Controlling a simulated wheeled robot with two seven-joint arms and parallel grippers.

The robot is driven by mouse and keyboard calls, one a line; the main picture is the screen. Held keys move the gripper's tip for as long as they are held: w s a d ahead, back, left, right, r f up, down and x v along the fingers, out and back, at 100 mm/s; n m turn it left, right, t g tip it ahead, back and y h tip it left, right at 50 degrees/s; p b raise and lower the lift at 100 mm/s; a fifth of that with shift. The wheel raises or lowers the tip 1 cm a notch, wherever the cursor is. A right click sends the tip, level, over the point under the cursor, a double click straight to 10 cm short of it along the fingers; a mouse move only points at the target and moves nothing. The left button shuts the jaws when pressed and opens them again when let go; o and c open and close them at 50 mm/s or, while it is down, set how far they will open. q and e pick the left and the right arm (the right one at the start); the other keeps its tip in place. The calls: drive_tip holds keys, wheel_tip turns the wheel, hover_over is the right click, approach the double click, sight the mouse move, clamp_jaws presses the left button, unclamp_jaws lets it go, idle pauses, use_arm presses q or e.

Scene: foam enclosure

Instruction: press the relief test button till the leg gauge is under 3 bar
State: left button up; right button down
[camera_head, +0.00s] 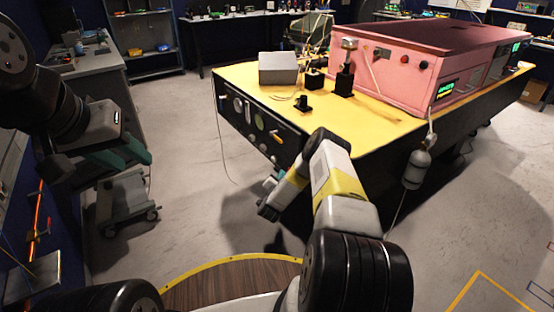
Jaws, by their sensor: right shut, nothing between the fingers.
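The black front panel (226,112) of a yellow-topped bench carries round gauges (259,122) and small fittings. The gauge readings are too small to read, and I cannot tell which one is the leg gauge. I cannot make out the relief test button. My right gripper (269,182) is shut and empty, in front of the lower part of the panel. My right arm and wrist hide part of the panel's right side. I cannot tell whether the gripper touches anything. My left gripper (130,155) hangs at the left, away from the bench; its opening is unclear.
The yellow bench top (375,125) bears a grey box (278,68), small black fittings and a large pink housing (400,75) with green displays. A grey cylinder (415,170) hangs at the bench's near side. A wheeled cart (125,205) stands at the left. Open floor lies between.

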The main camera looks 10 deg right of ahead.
drive_tip(key=shift+d, duration=0.1)
idle(0.5)
drive_tip(key=shift+w+d, duration=0.15)
drive_tip(key=shift+d, duration=0.15)
drive_tip(key=shift+w+d, duration=0.15)
drive_tip(key=shift+d, duration=0.4)
idle(1.4)
drive_tip(key=shift+a, duration=0.15)
drive_tip(key=shift+s+a, duration=0.3)
drive_tip(key=shift+a, duration=0.45)
drive_tip(key=shift+a, duration=0.1)
drive_tip(key=a, duration=0.1)
drive_tip(key=s+a, duration=0.1)
drive_tip(key=a, duration=0.2)
drive_tip(key=shift+s+a, duration=0.3)
drive_tip(key=shift+s, duration=0.05)
